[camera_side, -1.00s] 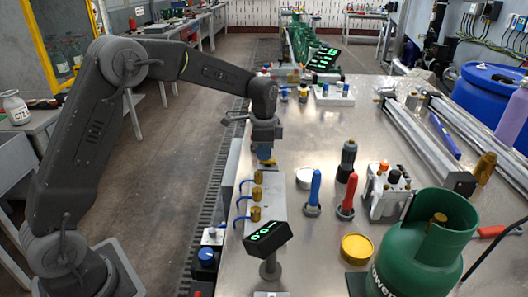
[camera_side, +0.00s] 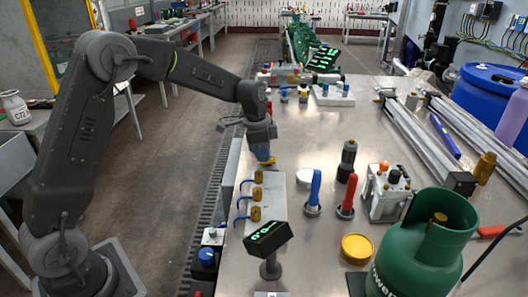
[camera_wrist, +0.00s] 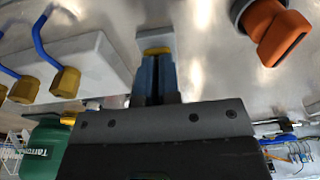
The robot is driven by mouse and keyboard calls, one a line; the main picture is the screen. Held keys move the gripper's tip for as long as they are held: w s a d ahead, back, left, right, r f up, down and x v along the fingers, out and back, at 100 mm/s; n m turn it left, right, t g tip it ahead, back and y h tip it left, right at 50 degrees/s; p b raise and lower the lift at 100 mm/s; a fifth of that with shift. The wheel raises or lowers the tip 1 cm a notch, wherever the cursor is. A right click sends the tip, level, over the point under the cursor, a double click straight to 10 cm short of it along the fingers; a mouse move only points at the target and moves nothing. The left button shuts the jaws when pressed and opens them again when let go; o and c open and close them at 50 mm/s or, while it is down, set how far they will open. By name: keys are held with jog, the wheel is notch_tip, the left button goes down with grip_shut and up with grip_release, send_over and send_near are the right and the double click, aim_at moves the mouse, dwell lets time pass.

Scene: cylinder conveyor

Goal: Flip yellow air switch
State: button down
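My gripper (camera_side: 264,155) points down just behind the white block with brass fittings in the side view. Its blue fingers (camera_wrist: 157,78) are close together with only a narrow dark gap between them in the wrist view. A small yellow piece, seemingly the yellow air switch (camera_wrist: 157,51), is right at the fingertips, against a grey part. It also shows under the fingers in the side view (camera_side: 266,162). The fingers hide much of it, and I cannot tell whether it is between them or only touched.
The white block (camera_side: 267,198) with brass fittings and blue tubes is in front of my gripper. An orange knob (camera_wrist: 280,33) is at the wrist view's upper right. A green-lettered display (camera_side: 268,238), blue and red handles (camera_side: 314,190) and a green cylinder (camera_side: 425,240) stand nearer the camera.

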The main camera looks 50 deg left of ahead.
jog(key=shift+s+a+f, duration=0.1)
jog(key=shift+s+f, duration=0.2)
jog(key=shift+f, duration=0.45)
jog(key=shift+w, duration=0.1)
jog(key=shift+w+d+r, duration=0.3)
jog(key=shift+w+d, duration=0.2)
jog(key=shift+d, duration=0.25)
notch_tip(320, 180, up, 15)
jog(key=s+a, duration=0.1)
jog(key=a, duration=0.1)
jog(key=shift+s, duration=0.1)
